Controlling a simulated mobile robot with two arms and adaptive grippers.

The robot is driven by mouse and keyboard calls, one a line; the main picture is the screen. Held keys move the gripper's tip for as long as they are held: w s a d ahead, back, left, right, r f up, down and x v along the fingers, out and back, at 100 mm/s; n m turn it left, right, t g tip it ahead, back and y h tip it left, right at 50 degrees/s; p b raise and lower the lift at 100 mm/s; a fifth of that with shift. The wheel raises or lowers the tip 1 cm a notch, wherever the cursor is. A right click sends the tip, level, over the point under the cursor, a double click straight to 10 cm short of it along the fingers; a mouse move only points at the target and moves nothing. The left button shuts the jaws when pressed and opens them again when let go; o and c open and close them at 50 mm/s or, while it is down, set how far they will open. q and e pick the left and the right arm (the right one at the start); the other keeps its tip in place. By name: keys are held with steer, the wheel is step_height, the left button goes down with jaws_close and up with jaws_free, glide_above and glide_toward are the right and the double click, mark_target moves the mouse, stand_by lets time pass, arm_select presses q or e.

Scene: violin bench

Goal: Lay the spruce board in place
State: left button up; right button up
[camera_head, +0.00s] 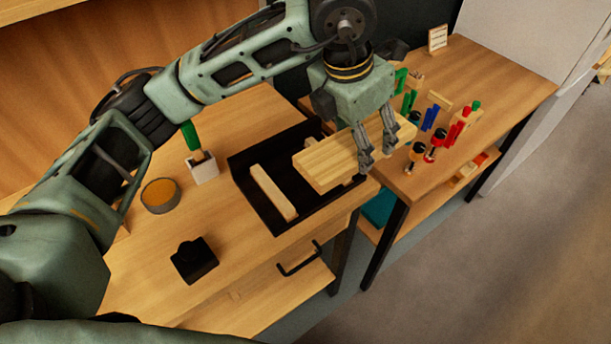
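The pale spruce board (325,163) is a thick light-wood piece with visible grain lines. It lies across the right part of a black tray (239,165), its right end reaching past the tray's rim; it looks raised above the tray. My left gripper (377,158) comes down from above at the board's right half, with its fingers against the board, and appears shut on it. The fingers hide part of the board, and the far finger contact is hard to see. A narrower pale wood strip (273,192) lies inside the tray at left. My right gripper is not in view.
A green-handled tool (190,135) stands in a white block, near a round orange-topped tin (161,195) and a small black block (194,260). Several red, green and blue clamps (433,117) stand on the right bench. Bare benchtop lies in front of the tray.

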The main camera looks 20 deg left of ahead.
arm_select(q)
steer(key=a+f+p, duration=0.1)
steer(key=a+f, duration=0.2)
steer(key=w+a+f+p, duration=0.1)
steer(key=a+f, duration=0.2)
steer(key=a, duration=0.1)
steer(key=a+f+p, duration=0.2)
steer(key=a+f, duration=0.2)
steer(key=shift+w+a+f, duration=0.1)
steer(key=shift+w, duration=0.1)
steer(key=shift+f, duration=0.25)
steer(key=shift+f, duration=0.1)
steer(key=shift+f, duration=0.1)
steer(key=o, duration=1.3)
steer(key=shift+o, duration=0.2)
